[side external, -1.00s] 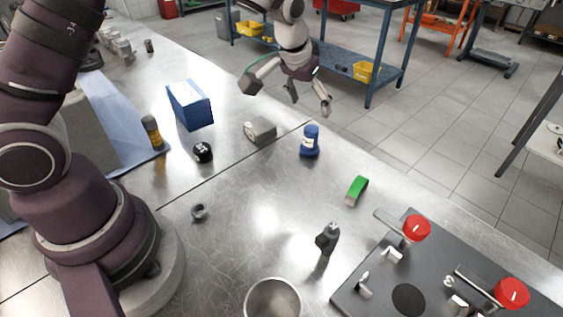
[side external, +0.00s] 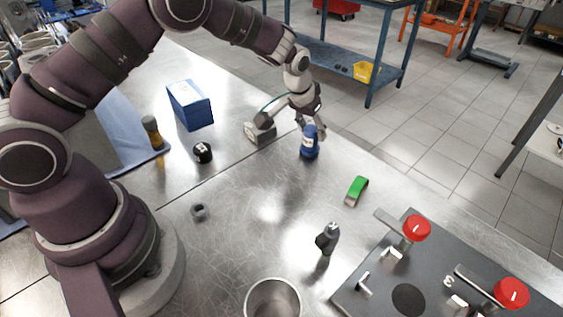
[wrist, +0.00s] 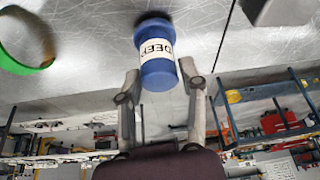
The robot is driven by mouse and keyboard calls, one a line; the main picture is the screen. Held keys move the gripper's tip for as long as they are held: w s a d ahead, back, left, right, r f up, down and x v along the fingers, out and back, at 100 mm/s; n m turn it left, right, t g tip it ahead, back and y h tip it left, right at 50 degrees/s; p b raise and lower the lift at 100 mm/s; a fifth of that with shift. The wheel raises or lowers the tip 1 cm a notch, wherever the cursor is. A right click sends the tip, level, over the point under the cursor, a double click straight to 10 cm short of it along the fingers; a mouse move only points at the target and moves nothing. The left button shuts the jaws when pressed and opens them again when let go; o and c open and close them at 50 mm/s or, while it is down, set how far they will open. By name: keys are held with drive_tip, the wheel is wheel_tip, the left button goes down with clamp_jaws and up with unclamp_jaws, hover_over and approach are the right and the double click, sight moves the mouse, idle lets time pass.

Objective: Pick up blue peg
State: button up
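The blue peg (side external: 309,147) is a blue cylinder with a white lettered label and a wider blue end on the table. It stands upright near the table's far edge. In the wrist view the peg (wrist: 156,45) is at the top centre. My gripper (side external: 312,127) is at the peg's upper part, coming from the far side. In the wrist view my gripper (wrist: 159,72) is open, with one finger on each side of the peg's near end.
A blue box (side external: 190,107) and a black round part (side external: 203,152) are farther left. The table's far edge is close behind the peg.

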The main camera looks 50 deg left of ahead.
drive_tip(key=c, duration=0.6)
